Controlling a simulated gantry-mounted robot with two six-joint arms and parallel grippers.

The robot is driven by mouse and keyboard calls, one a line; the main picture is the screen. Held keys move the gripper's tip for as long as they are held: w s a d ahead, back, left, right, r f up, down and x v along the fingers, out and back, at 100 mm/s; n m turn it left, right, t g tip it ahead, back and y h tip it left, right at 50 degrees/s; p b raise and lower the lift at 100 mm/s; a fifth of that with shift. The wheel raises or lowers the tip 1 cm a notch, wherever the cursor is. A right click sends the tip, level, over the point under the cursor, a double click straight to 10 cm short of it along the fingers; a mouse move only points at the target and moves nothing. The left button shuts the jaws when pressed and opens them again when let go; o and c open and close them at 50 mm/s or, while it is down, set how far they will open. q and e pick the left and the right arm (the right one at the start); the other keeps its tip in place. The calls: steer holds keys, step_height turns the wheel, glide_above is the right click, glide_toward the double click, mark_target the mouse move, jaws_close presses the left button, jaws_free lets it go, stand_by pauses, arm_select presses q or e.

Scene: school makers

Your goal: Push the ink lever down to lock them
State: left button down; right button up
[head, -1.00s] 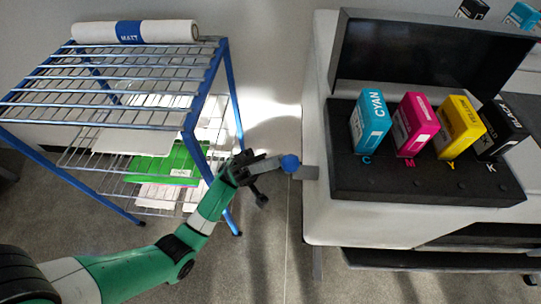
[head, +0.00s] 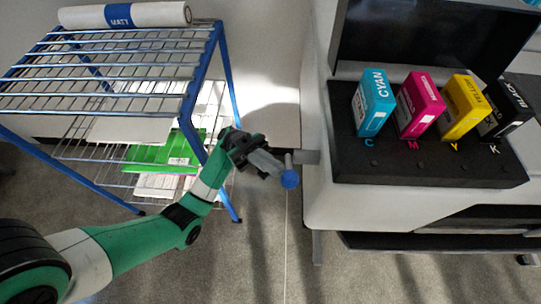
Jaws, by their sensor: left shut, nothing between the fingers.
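The ink lever (head: 290,179) is a short grey rod with a round blue knob at the left side of the printer. Its rod is at a grey bracket, and the knob hangs below the bracket. My left gripper (head: 277,169) is shut and empty, with its fingertips just left of the knob and rod. I cannot tell whether they touch. Cyan (head: 375,103), magenta (head: 420,106), yellow (head: 462,107) and black (head: 507,109) cartridges stand in a black ink tray (head: 430,172). My right gripper is not in view.
The printer (head: 330,208) stands at the right, with a dark raised cover (head: 425,40) behind the cartridges. A blue-framed wire rack (head: 226,75) at the left holds a white roll (head: 165,15) marked MATT. Bare floor lies between rack and printer.

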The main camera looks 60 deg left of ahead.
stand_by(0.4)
arm_select(q)
steer(key=s+d+r+p, duration=0.7)
steer(key=s+r+p, duration=0.3)
steer(key=s+r, duration=0.2)
steer(key=shift+r, duration=0.45)
steer(key=shift+d, duration=0.1)
